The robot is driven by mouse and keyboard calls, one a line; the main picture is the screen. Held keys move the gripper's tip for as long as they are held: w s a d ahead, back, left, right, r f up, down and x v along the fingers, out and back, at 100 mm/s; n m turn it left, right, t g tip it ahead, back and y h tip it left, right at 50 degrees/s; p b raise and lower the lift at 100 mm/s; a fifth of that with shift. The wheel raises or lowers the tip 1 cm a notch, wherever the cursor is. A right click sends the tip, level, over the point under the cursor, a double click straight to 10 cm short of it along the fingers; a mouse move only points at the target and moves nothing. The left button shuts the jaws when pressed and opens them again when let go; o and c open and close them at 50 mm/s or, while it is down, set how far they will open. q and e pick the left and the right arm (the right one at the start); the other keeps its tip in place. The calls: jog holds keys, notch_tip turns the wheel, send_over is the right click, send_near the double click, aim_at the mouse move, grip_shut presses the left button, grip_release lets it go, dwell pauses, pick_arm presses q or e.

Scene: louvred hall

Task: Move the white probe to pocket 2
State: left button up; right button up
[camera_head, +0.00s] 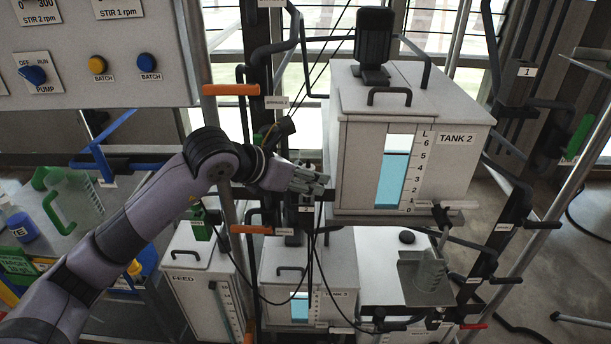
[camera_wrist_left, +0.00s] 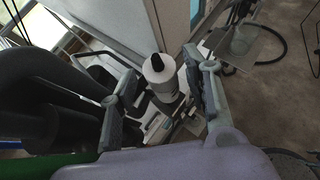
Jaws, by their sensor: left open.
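My left gripper (camera_head: 312,181) reaches in from the left, just in front of the left side of TANK 2 (camera_head: 455,165). In the left wrist view, the same gripper (camera_wrist_left: 166,78) is open, with one finger on each side of a white cylinder with a black top. This looks like the white probe (camera_wrist_left: 160,82). Whether the fingers touch it, I cannot tell. In the head view I cannot make out the probe near the gripper. A small label (camera_head: 306,210) sits just below the fingers, too small to read surely. Pocket 2 cannot be identified for certain. My right gripper is not in view.
Black pipes and hanging cables (camera_head: 316,262) crowd the space below the gripper. A FEED tank (camera_head: 187,262) and another lidded tank (camera_head: 335,250) stand beneath. A control panel (camera_head: 100,60) is at upper left. Orange handles (camera_head: 231,90) stick out near my arm. Grey floor is open at right.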

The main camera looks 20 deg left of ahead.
pick_arm(q)
notch_tip(320, 180, up, 6)
jog(key=s+a+p, duration=0.1)
jog(key=s+p, duration=0.1)
jog(key=shift+s+a, duration=0.3)
jog(key=shift+s, duration=0.1)
